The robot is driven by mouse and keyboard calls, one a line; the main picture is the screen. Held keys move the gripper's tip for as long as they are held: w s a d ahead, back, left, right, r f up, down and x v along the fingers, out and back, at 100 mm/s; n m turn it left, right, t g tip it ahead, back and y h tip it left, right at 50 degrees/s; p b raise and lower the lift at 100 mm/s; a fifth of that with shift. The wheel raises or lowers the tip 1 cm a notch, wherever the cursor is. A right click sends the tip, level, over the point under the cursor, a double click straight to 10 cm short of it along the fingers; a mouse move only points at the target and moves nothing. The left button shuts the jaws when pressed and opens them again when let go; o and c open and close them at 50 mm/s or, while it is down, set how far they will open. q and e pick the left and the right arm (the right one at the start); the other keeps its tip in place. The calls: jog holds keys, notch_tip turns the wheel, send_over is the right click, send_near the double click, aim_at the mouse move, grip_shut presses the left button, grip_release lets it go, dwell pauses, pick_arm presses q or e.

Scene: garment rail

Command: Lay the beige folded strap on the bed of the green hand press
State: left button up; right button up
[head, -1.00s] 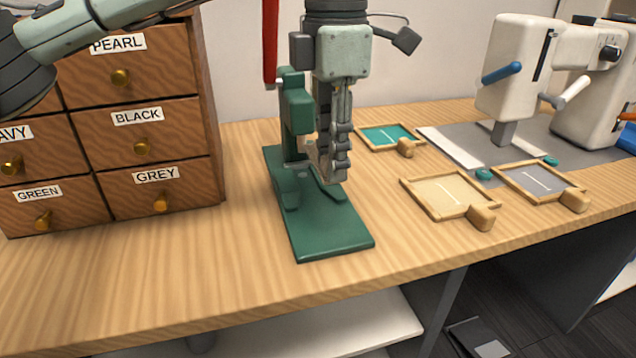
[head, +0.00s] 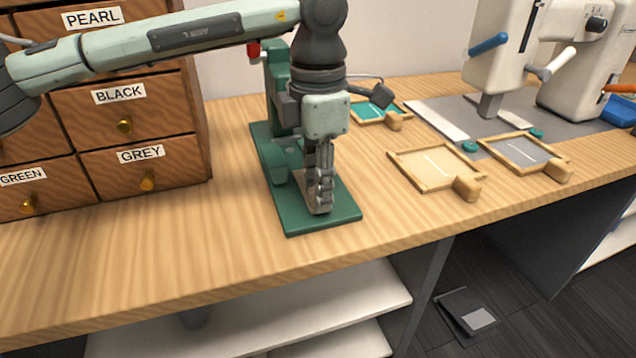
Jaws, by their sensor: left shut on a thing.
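The green hand press (head: 276,95) stands on the wooden table, with its flat green bed (head: 343,208) reaching toward the front. My left gripper (head: 320,206) points straight down over the bed, its fingers close above or at the bed's surface. It is shut on the beige folded strap (head: 309,190), of which only a small pale part shows beside the fingers. The rest of the strap is hidden by the gripper. I cannot tell whether the strap touches the bed. My right gripper is not in view.
A wooden drawer cabinet (head: 195,130) stands at the left. Framed trays in beige (head: 402,171), grey (head: 500,153) and teal (head: 357,119) lie right of the press. White machines (head: 505,60) stand at the back right. The table front left of the press is clear.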

pick_arm(q)
jog(key=shift+f, duration=0.15)
jog(key=o, duration=1.1)
jog(key=shift+c, duration=0.2)
notch_tip(320, 180, up, 12)
jog(key=shift+r, duration=0.2)
